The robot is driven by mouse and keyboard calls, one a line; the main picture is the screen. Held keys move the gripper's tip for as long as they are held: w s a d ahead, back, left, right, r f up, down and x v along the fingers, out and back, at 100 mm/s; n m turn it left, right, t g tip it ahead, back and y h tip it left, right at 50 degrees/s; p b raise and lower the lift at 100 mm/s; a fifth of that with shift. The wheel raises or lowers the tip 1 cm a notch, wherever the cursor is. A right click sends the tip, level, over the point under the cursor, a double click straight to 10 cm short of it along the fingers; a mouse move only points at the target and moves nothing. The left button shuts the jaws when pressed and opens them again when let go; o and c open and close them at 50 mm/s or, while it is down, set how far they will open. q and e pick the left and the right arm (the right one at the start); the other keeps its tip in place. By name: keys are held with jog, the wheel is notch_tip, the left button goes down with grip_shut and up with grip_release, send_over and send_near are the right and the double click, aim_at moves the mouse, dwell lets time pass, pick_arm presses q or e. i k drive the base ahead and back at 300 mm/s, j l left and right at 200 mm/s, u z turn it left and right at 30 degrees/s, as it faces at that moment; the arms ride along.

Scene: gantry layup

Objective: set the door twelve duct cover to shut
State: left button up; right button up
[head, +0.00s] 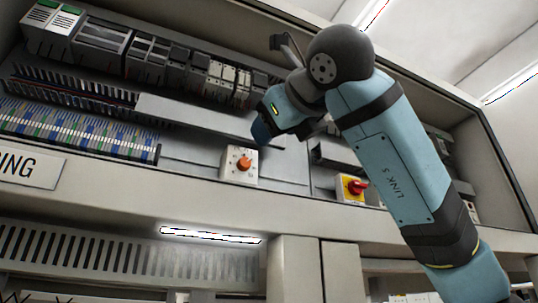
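A slotted wiring duct (70,88) runs across the open cabinet, with its dark comb-like slots exposed at the left. A flat grey cover strip (190,115) lies along the same line to the right of those slots. No marking for door twelve is readable, so I cannot tell for certain that this strip is its duct cover. My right arm reaches up from the lower right, in front of the cabinet. A dark bracket-like part (286,48) shows beyond its wrist; the fingertips cannot be made out. My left gripper is out of view.
An orange rotary knob (240,164) and a red-and-yellow switch (353,188) stick out below the duct. Coloured terminal blocks (75,130) sit at the left, and several modules (145,58) above. A vented panel (120,258) lies below.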

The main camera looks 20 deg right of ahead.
aim_at(150, 106)
jog(key=k, duration=1)
